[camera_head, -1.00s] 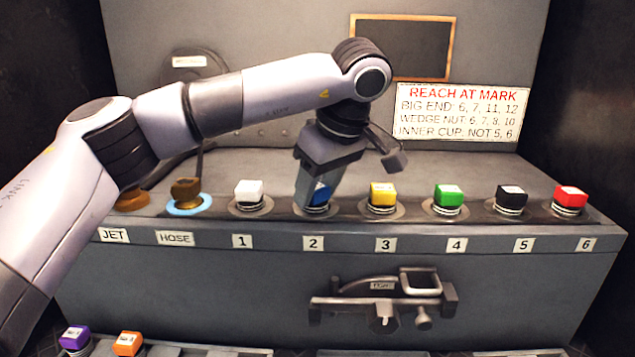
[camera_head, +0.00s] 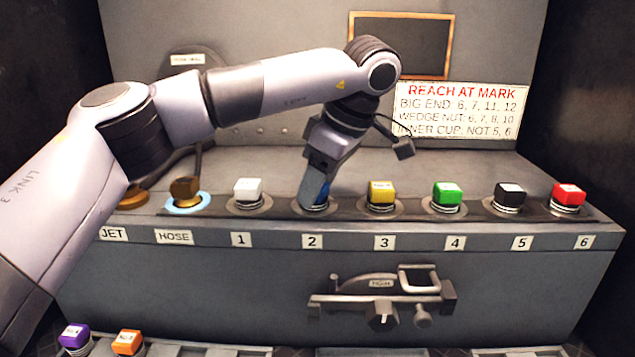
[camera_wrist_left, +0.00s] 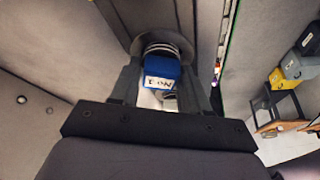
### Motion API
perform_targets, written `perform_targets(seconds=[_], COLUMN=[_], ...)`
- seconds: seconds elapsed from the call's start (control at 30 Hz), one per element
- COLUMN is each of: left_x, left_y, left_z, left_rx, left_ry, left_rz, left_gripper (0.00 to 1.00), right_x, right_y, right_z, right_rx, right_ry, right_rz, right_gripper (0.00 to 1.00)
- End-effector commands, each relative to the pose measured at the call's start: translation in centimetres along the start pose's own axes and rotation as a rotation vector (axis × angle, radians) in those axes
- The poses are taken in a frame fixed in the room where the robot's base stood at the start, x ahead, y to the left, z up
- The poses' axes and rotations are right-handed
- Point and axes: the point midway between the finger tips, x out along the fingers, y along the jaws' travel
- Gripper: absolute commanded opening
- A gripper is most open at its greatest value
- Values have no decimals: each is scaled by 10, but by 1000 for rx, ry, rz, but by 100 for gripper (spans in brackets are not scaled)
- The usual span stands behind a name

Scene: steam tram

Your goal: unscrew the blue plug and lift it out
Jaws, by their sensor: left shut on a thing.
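The blue plug (camera_head: 323,198) sits in its threaded socket behind the label 2, mostly hidden by my left gripper. My left gripper (camera_head: 314,192) comes down from above with its fingers around the plug's head and is shut on it. In the left wrist view the blue plug (camera_wrist_left: 160,72) is between the two fingers (camera_wrist_left: 160,85), and its white label and the silver thread at the ring show. The thread ring is still at the socket. My right gripper is in no view.
A white plug (camera_head: 248,193) stands to the left, and a yellow plug (camera_head: 381,193), green plug (camera_head: 447,194), black plug (camera_head: 510,196) and red plug (camera_head: 569,196) to the right. A latch handle (camera_head: 384,298) sticks out below the ledge.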

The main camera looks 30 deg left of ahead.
Motion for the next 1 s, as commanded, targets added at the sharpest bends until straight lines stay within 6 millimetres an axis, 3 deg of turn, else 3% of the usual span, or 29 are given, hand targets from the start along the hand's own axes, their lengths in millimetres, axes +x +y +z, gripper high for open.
perform_targets(seconds=[1.0], left_x=[-47], left_y=[0], left_z=[-19], left_rx=[0], left_ry=[1], left_rz=[4], left_gripper=[0], right_x=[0], right_y=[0], right_z=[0], right_rx=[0], right_ry=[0], right_rz=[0], right_gripper=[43])
